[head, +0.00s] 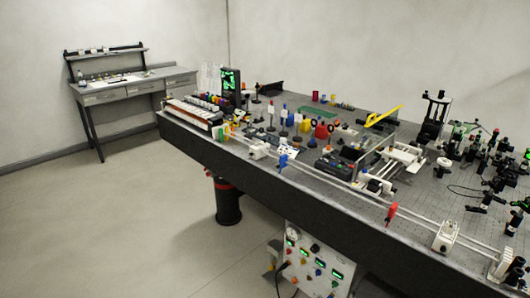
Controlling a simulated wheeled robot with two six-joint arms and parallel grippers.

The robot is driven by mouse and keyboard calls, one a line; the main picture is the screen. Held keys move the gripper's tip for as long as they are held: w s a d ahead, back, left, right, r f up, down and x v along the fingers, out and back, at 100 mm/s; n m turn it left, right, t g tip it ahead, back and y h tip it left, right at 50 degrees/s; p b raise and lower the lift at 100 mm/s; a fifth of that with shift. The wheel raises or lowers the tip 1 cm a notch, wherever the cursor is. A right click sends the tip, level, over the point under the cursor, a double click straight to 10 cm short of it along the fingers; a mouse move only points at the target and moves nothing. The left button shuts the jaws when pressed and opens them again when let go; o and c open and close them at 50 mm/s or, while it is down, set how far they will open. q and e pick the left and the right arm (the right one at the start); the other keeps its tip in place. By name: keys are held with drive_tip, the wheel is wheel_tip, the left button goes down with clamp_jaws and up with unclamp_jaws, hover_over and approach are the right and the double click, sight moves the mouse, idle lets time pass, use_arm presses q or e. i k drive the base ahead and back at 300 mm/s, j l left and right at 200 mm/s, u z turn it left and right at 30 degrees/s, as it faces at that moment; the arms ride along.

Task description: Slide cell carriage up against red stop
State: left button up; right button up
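A long double rail (330,180) runs along the near edge of the optical bench. A red piece, likely the red stop (391,212), stands at this rail on the right half. A white block-shaped carriage (446,236) sits on the rail to its right, with a clear gap between them. I cannot tell which is the cell carriage. Neither of my grippers shows in the head view.
A blue piece (283,160) stands at the rail left of the middle. Many optical mounts (480,160) crowd the right of the bench. A yellow bar (383,115) rises behind the rail. A control box (318,262) stands below the bench edge. The floor at left is clear.

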sight(446, 235)
drive_tip(key=z, duration=1.3)
